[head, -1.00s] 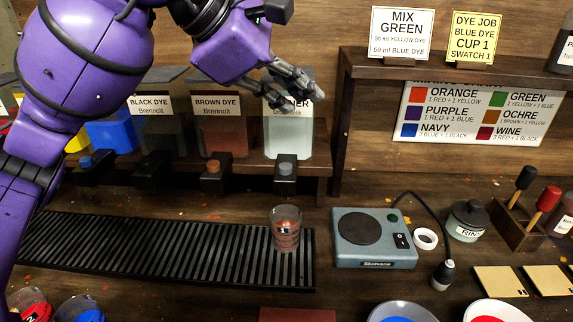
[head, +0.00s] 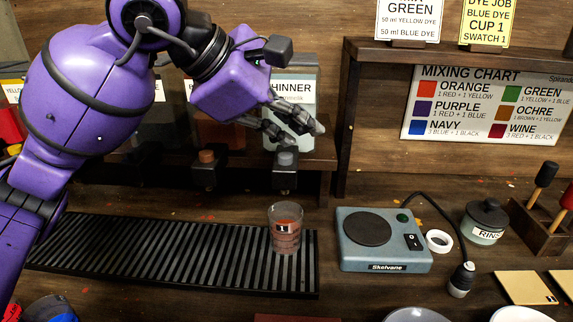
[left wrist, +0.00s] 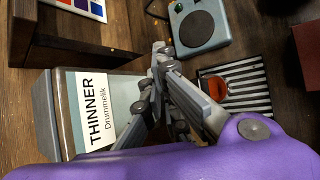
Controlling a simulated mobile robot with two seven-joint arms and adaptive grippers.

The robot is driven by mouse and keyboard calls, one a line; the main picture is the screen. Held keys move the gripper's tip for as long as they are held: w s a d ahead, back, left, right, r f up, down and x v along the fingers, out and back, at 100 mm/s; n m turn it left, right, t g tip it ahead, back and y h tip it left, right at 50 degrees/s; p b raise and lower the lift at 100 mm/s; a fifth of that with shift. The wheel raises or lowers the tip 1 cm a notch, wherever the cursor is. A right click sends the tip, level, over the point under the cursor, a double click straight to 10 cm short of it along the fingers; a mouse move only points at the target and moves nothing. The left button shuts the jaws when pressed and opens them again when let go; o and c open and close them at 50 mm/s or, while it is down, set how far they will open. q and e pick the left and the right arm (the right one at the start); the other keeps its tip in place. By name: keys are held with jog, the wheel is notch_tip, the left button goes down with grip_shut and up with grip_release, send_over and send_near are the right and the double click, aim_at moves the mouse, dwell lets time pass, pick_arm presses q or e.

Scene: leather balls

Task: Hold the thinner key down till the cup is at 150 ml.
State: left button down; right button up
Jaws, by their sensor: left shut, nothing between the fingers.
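The thinner tank (head: 291,90) stands on the shelf, with its label partly behind my left gripper. Its grey key (head: 285,159) is on the dark tap below. My left gripper (head: 308,130) is shut and empty, just above the key and apart from it in the head view. The left wrist view shows its fingers (left wrist: 162,50) beside the tank's THINNER label (left wrist: 100,112); the key is hidden there. Cup 1 (head: 286,240) stands on the slatted rack below the tap, with reddish content. Its level marks are too small to read. My right gripper is out of view.
The brown dye tap (head: 206,172) is left of the thinner tap. A grey-blue hot plate (head: 382,240) stands right of the slatted rack (head: 150,255). A rinse jar (head: 485,222) and brush stand (head: 540,225) are farther right. The rack's left part is clear.

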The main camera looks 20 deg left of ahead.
aim_at(285, 157)
pick_arm(q)
jog(key=shift+f, duration=0.1)
dwell(0.8)
dwell(0.5)
jog(key=shift+f, duration=0.15)
jog(key=shift+f+b, duration=0.3)
jog(key=shift+f+b, duration=0.35)
jog(key=shift+f, duration=0.2)
dwell(1.9)
